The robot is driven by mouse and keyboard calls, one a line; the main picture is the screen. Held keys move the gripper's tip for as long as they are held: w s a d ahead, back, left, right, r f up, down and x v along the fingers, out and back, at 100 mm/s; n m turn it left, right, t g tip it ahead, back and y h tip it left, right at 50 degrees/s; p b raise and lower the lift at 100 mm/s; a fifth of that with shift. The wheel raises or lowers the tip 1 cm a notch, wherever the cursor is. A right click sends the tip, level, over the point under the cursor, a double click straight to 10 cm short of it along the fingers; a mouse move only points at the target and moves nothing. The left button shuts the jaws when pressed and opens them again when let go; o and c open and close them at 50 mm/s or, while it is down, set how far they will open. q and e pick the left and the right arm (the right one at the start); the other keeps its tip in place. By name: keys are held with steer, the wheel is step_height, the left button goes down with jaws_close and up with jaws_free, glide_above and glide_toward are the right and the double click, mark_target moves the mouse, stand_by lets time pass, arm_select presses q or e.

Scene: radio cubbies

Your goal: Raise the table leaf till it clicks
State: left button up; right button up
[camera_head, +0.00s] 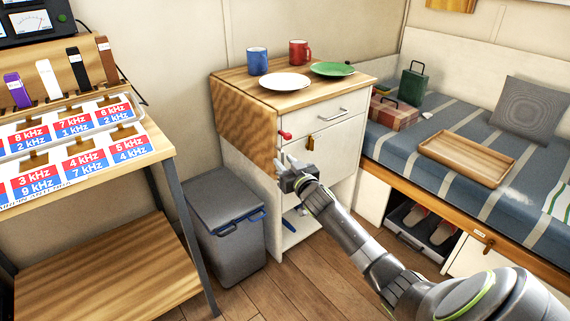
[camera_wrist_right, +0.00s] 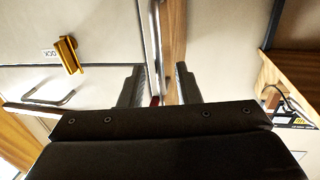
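The wooden table leaf (camera_head: 243,115) hangs down at the left side of the white cabinet (camera_head: 335,140), below the wooden top. My right gripper (camera_head: 286,172) is at the leaf's lower front corner. In the right wrist view my gripper (camera_wrist_right: 160,88) has its two fingers apart, and the leaf's wooden edge (camera_wrist_right: 174,45) shows between them; I cannot tell whether they touch it. A red catch (camera_head: 285,135) sits near the leaf's front edge, higher up. My left gripper is in neither view.
A blue mug (camera_head: 257,61), red mug (camera_head: 299,52), white plate (camera_head: 285,82) and green plate (camera_head: 332,69) stand on the cabinet top. A grey bin (camera_head: 225,225) stands below the leaf. A brass lock (camera_head: 310,143) hangs on the cabinet front. The bed (camera_head: 400,140) lies right.

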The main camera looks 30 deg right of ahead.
steer(key=shift+w, duration=0.2)
jaws_close()
steer(key=shift+a, duration=0.1)
stand_by(0.5)
